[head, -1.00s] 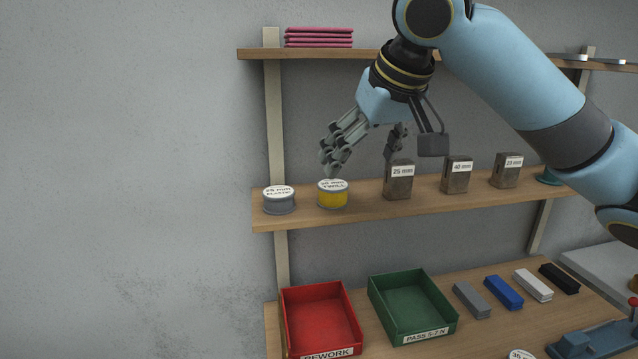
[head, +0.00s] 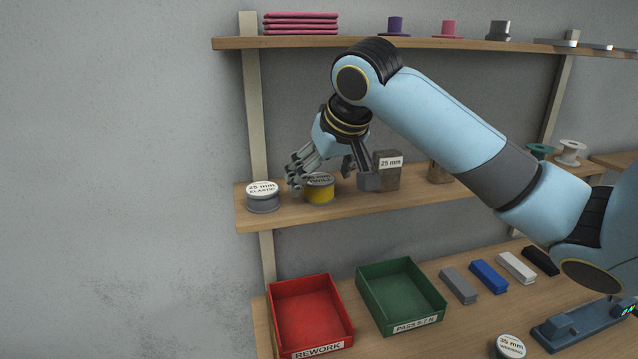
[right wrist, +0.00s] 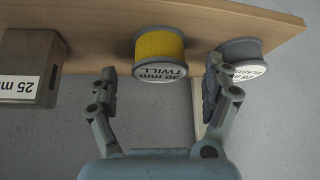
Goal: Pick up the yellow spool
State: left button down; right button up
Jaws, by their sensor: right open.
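The yellow spool (head: 320,193), with a white top label reading TWILL, stands on the middle shelf (head: 400,196). In the head view my right gripper (head: 323,172) is in front of it and hides part of it. In the right wrist view the yellow spool (right wrist: 159,55) lies ahead, between the lines of the two open fingers (right wrist: 159,88). The fingertips appear short of the spool's sides, and nothing is held. My left gripper is not in view.
A grey elastic spool (head: 262,198) stands close left of the yellow one. A brown 25 mm block (head: 387,172) stands to its right. Below are a red REWORK tray (head: 345,331) and a green tray (head: 436,307). The upper shelf (head: 360,42) runs above my arm.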

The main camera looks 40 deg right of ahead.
jog(key=shift+w+f, duration=0.15)
jog(key=shift+f, duration=0.15)
jog(key=c, duration=1.3)
jog(key=shift+c, duration=0.2)
jog(key=shift+d+r, duration=0.1)
